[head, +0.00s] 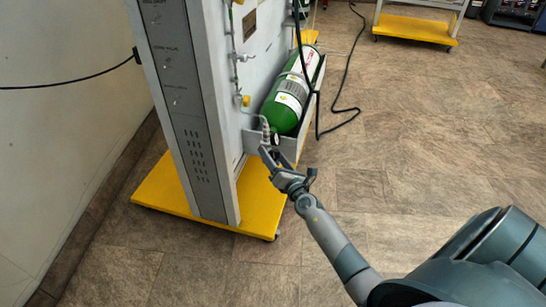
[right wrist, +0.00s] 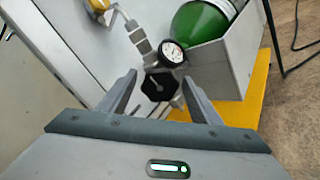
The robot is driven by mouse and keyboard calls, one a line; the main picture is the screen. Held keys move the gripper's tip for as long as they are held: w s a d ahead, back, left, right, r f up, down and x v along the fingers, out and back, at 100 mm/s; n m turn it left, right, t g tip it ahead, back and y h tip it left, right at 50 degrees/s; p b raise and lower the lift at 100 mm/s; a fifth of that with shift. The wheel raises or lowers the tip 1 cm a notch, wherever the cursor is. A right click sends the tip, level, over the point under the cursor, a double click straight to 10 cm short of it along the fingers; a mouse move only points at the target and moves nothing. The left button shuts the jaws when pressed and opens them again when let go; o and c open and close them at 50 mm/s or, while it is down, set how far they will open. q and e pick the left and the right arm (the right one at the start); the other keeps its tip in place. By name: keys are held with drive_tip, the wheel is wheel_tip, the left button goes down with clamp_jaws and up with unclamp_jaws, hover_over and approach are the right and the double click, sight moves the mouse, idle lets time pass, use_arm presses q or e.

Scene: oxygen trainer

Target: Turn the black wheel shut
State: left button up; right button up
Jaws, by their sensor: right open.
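The black wheel (right wrist: 159,86) shows in the right wrist view, lobed, on a metal valve fitting below a round white gauge (right wrist: 172,53). My right gripper (right wrist: 160,92) is open, with one finger on each side of the wheel. I cannot tell whether either finger touches it. In the head view, my right gripper (head: 277,160) is at the lower end of the green cylinder (head: 292,95), by the gauge, and the wheel is hard to make out there. My left gripper is not in view.
The cylinder lies tilted in a grey tray (head: 306,120) on the trainer's panel. The trainer's grey post (head: 185,100) stands left of the gripper on a yellow base (head: 160,185). A black cable (head: 345,75) hangs to the floor.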

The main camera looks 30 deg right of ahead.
drive_tip(key=c, duration=1)
drive_tip(key=shift+c, duration=0.2)
drive_tip(key=shift+m, duration=0.7)
drive_tip(key=o, duration=1)
drive_tip(key=shift+o, duration=0.2)
